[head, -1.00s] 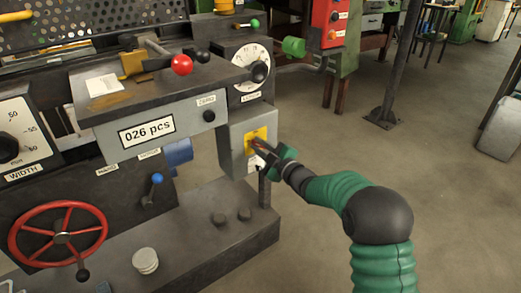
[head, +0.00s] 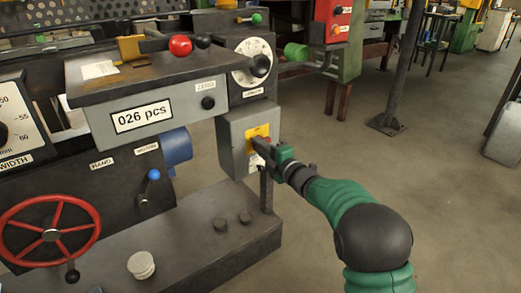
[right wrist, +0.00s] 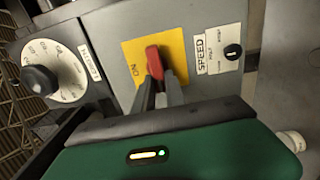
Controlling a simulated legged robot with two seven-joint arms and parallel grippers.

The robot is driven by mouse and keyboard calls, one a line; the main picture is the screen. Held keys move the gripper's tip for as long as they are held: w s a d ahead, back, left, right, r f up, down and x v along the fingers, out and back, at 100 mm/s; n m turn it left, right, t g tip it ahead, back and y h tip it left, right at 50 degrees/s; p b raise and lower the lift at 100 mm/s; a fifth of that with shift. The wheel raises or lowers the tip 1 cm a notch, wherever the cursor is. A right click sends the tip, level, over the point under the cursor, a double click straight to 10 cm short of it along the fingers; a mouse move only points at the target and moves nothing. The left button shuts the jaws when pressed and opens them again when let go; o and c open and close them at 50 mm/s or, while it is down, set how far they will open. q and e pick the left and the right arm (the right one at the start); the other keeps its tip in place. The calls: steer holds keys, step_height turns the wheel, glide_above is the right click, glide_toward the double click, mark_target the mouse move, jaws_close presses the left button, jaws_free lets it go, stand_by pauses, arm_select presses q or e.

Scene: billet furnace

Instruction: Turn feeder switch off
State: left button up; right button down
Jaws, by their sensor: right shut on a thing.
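The feeder switch is a red lever (right wrist: 154,62) on a yellow plate (right wrist: 132,50) marked ON, in the right wrist view. The plate also shows in the head view (head: 261,130), on the front of a grey box. My right gripper (right wrist: 161,88) is shut on the red lever, with its two dark fingers on either side of it. In the head view my right gripper (head: 259,144) reaches the plate from the right and hides most of the lever. My left gripper is in neither view.
A SPEED knob (right wrist: 232,52) sits beside the yellow plate. A white dial with a black knob (head: 261,66) is above the box. A red handwheel (head: 51,236) and a blue-knobbed lever (head: 154,174) are at left. Open floor lies to the right.

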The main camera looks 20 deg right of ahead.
steer(key=shift+a+f, duration=0.2)
steer(key=shift+f, duration=0.15)
steer(key=c, duration=1.5)
jaws_free()
steer(key=shift+s, duration=0.1)
steer(key=shift+c, duration=0.2)
steer(key=shift+o, duration=0.8)
steer(key=shift+r, duration=0.15)
steer(key=p+v, duration=0.5)
steer(key=v, duration=1.1)
steer(key=shift+s+d+p, duration=0.2)
steer(key=shift+s+p, duration=0.1)
steer(key=shift+s, duration=0.05)
